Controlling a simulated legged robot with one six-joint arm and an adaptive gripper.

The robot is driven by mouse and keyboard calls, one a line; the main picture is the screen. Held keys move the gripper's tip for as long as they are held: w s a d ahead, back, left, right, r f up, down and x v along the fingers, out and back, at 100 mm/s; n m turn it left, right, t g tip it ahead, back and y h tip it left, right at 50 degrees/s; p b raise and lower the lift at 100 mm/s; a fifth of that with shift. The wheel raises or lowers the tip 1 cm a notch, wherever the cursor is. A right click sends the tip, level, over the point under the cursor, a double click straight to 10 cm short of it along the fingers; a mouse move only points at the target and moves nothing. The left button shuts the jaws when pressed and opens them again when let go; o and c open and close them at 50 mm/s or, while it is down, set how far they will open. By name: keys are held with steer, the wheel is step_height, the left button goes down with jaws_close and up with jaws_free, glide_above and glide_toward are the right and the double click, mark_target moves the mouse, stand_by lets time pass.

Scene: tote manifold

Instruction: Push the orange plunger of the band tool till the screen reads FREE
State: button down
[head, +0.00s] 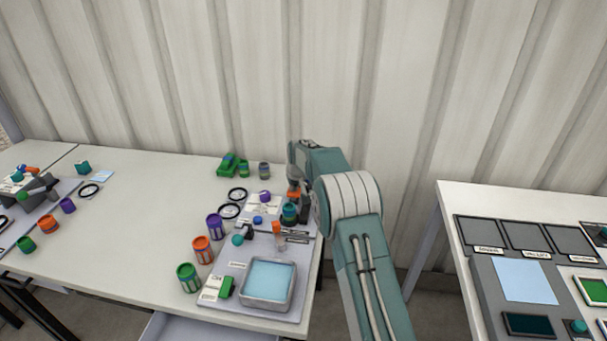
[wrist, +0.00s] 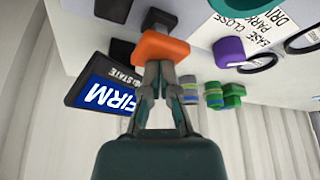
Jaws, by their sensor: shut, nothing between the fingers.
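The orange plunger (wrist: 162,47) is a block on a dark stem in the wrist view. An orange bit of it (head: 293,191) seems to show below my arm's end in the head view. My gripper (wrist: 159,70) is shut and empty, with its fingertips at the plunger's face. I cannot tell whether they touch or press it. The screen (wrist: 108,97) beside the plunger is blue and reads FIRM, under a STATE label. In the head view my arm hides most of the tool.
Green pieces (head: 230,165) lie at the table's back. Several coloured cans (head: 202,249) and a liquid-filled tray (head: 269,283) are nearer. A corrugated wall (head: 230,80) stands behind. A second table with panels (head: 526,281) is at right.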

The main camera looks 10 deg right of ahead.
steer(key=shift+f, duration=1)
steer(key=shift+r, duration=2.2)
